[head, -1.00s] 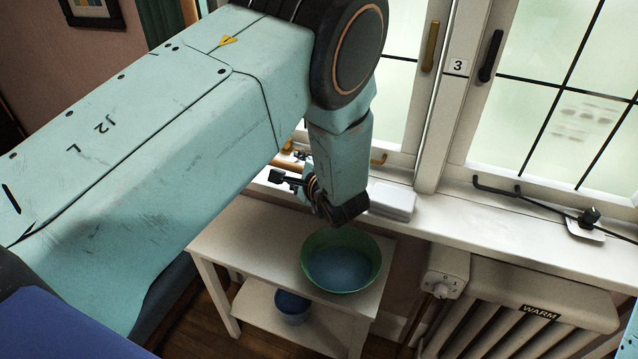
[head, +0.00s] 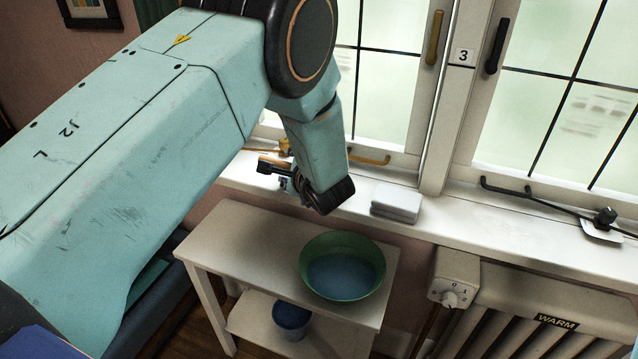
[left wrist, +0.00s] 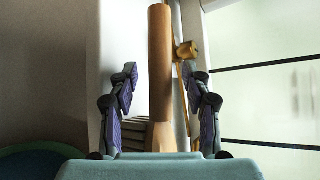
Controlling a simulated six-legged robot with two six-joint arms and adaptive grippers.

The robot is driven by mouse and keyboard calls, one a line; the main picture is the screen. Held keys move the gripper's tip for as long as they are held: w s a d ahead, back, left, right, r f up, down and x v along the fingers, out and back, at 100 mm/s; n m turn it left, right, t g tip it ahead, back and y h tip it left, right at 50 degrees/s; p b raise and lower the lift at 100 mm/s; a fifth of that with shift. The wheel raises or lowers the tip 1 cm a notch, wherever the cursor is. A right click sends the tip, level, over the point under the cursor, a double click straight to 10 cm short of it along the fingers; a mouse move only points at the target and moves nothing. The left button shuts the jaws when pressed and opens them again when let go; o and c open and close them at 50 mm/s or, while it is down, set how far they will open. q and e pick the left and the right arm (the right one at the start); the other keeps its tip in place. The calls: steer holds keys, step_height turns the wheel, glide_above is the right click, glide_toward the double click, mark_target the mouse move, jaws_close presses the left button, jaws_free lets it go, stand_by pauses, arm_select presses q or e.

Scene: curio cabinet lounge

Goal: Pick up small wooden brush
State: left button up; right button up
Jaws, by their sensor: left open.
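The small wooden brush shows in the left wrist view as a smooth brown wooden handle (left wrist: 160,60), upright in the picture, with a paler, wider wooden part (left wrist: 161,137) below. It lies between the two finger lines of my left gripper (left wrist: 160,78), with a visible gap on both sides. The fingers are open and do not look closed on it. In the head view my left gripper (head: 281,172) is at the windowsill (head: 460,215), left of the white box. The brush there is small and mostly hidden by the gripper. My right gripper is out of view.
A white side table (head: 235,240) bears a green bowl (head: 343,288) below the gripper; a blue pot (head: 291,318) stands on its lower shelf. A white box (head: 397,202) sits on the sill. Window handles, a brass latch (left wrist: 187,50) and a radiator (head: 520,310) are near.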

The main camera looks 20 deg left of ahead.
arm_select(q)
steer(key=shift+c, duration=0.3)
jaws_close()
stand_by(0.3)
